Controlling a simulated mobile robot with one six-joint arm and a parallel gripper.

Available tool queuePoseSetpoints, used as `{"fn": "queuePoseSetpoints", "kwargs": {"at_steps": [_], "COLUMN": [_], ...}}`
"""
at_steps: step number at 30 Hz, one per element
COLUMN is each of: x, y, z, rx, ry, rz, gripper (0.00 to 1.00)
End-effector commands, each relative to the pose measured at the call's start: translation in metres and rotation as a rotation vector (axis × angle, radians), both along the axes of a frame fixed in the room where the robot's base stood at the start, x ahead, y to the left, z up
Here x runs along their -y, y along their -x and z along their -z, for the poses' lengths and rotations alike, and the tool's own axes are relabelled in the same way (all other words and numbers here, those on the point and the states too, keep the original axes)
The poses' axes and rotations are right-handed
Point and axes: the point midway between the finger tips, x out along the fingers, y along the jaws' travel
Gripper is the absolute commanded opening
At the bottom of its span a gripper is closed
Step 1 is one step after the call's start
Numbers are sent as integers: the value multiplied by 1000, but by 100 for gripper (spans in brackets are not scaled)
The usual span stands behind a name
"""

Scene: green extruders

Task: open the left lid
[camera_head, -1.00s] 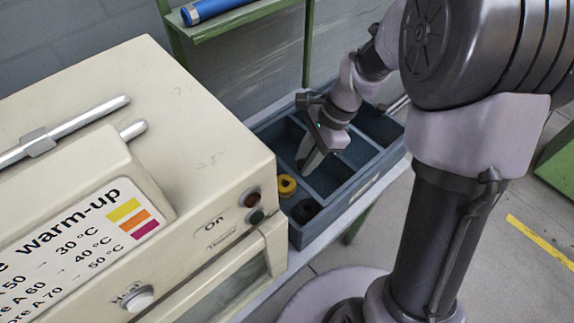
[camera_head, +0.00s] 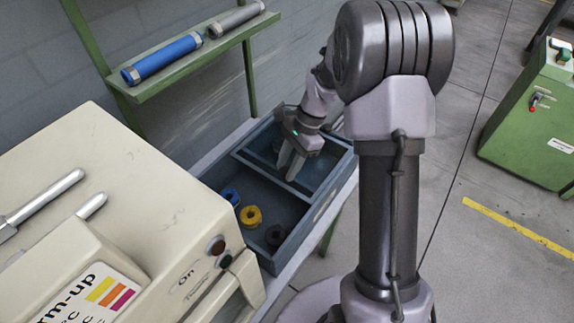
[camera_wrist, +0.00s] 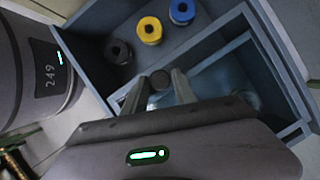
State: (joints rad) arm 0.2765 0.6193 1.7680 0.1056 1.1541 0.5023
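My gripper (camera_head: 291,164) points down over the right part of a blue-grey divided bin. Its two fingers are apart in the wrist view (camera_wrist: 160,88). A small dark round thing (camera_wrist: 160,79) shows between the fingers there; I cannot tell what it is or whether they touch it. A cream warm-up machine (camera_head: 130,165) fills the left of the head view, with silver bar handles (camera_head: 45,197) on top. A green machine (camera_head: 530,115) stands at the far right, partly cut off. I cannot tell which part is the left lid.
The bin (camera_head: 305,222) holds a blue spool (camera_head: 231,197), a yellow spool (camera_head: 251,216) and a black spool (camera_head: 275,235) in its left compartment. A green shelf (camera_head: 200,62) above carries a blue cylinder (camera_head: 162,58) and a grey one (camera_head: 236,18). Open floor lies at right.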

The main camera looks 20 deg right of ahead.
Motion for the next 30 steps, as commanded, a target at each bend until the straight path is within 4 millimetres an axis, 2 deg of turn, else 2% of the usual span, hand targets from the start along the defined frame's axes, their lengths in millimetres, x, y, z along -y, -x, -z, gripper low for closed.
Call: {"fn": "queuePoseSetpoints", "kwargs": {"at_steps": [2, 10, 13, 17, 24, 27, 30], "x": [0, 0, 4, 16, 47, 56, 62], "y": [0, 0, -1, -4, -10, -12, -13], "z": [0, 0, -10, -45, -120, -142, -155], "rx": [0, -1, 1, 3, 2, 1, 1], "ry": [0, 0, 0, 0, 1, 1, 1], "rz": [0, 0, 0, 2, 2, 3, 0], "gripper": [50, 50, 50, 50, 50, 50, 50]}}
